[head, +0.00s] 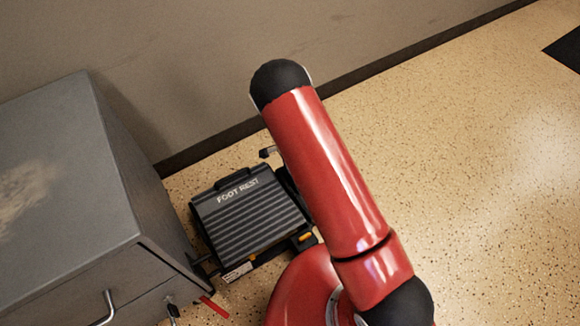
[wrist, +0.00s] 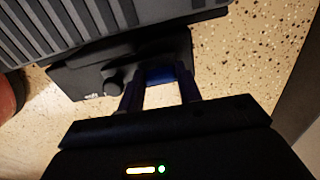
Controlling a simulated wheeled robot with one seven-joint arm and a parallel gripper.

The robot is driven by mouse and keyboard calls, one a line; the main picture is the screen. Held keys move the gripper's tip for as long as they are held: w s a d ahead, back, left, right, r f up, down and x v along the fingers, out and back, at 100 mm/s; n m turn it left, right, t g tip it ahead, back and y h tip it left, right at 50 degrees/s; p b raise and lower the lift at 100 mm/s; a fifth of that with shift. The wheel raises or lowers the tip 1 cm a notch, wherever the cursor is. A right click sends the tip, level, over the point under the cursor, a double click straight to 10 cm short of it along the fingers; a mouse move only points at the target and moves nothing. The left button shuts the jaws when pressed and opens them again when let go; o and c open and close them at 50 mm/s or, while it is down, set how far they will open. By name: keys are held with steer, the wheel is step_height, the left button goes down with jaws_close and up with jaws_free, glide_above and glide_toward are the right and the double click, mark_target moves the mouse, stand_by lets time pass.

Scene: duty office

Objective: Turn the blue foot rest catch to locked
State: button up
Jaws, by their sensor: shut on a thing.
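The dark grey foot rest (head: 250,215), with a ribbed top marked FOOT REST, stands on the floor beside the cabinet. Its ribbed top (wrist: 70,25) also fills the upper left of the wrist view. The blue catch (wrist: 160,73) shows below the foot rest's dark side housing in the wrist view. My gripper (wrist: 158,82) is shut on this catch, with one finger on each side of it. The catch's far end and any lock marking are hidden or too dark to read. In the head view my red arm hides the gripper and the catch.
A grey metal cabinet (head: 70,190) stands close at the foot rest's left. The wall is behind. A black knob (wrist: 113,80) is on the housing, left of my fingers. An orange part (head: 306,237) is at the foot rest's right corner.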

steer(key=o, duration=1)
step_height(320, 180, up, 8)
steer(key=shift+f+p, duration=0.1)
steer(key=shift+p, duration=0.6)
steer(key=s+d+r+n+t+y+p, duration=0.1)
steer(key=s+d+r+n, duration=0.1)
steer(key=r, duration=0.8)
steer(key=s+d+r+n+p, duration=0.1)
steer(key=s+d+r, duration=0.2)
steer(key=r, duration=0.8)
steer(key=s+d+r+n+t+y+p, duration=0.1)
steer(key=s+d+r+n+p, duration=0.1)
steer(key=r, duration=0.8)
steer(key=s+d+r+n+t+p, duration=0.1)
steer(key=s+d+r+n, duration=0.1)
steer(key=s+r, duration=0.3)
steer(key=s+d+r+n+t+h+p, duration=0.1)
steer(key=s+d+r, duration=0.3)
steer(key=s, duration=0.4)
steer(key=s+d+r+n+t+h+p, duration=0.1)
steer(key=s+d+r+n, duration=0.2)
steer(key=s+r, duration=0.2)
steer(key=shift+s+r+n+t, duration=0.3)
steer(key=shift+s+r, duration=0.05)
steer(key=shift+s, duration=0.4)
